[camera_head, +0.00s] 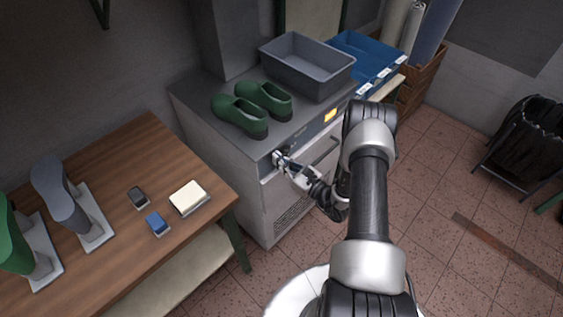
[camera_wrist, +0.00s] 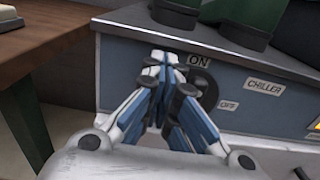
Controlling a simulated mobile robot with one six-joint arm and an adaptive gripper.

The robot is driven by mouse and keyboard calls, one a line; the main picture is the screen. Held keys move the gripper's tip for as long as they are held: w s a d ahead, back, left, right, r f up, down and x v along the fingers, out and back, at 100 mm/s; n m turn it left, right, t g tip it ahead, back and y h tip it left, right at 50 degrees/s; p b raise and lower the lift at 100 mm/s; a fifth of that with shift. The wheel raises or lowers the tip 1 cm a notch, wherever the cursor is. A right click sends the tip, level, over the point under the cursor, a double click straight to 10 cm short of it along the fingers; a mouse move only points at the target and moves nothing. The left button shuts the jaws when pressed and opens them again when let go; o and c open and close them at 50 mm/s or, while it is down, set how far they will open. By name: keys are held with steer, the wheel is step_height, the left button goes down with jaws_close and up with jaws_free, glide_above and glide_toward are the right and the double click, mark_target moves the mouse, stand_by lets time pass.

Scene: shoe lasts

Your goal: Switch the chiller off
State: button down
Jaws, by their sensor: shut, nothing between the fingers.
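The chiller (camera_head: 221,156) is a grey metal cabinet with a front control panel. In the wrist view its panel has a CHILLER label (camera_wrist: 264,87), an ON label (camera_wrist: 199,60) and an OFF label (camera_wrist: 229,105) around a dark round switch (camera_wrist: 208,92). My gripper (camera_head: 278,157) is at the left end of this panel. In the wrist view my gripper (camera_wrist: 170,62) is shut and empty, its fingertips just left of the ON label. The fingers hide part of the switch, so its setting and any contact cannot be told.
Green shoes (camera_head: 239,115) and a grey bin (camera_head: 305,66) stand on the chiller top. A lit yellow display (camera_head: 330,115) and a handle (camera_head: 326,150) are on its front. A wooden table (camera_head: 120,180) with shoe lasts is left. The tiled floor at right is mostly clear.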

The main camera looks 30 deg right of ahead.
steer(key=shift+d, duration=0.1)
steer(key=shift+w+d+b, duration=0.2)
steer(key=shift+d+b, duration=0.2)
steer(key=shift+d, duration=0.2)
steer(key=shift+d, duration=0.1)
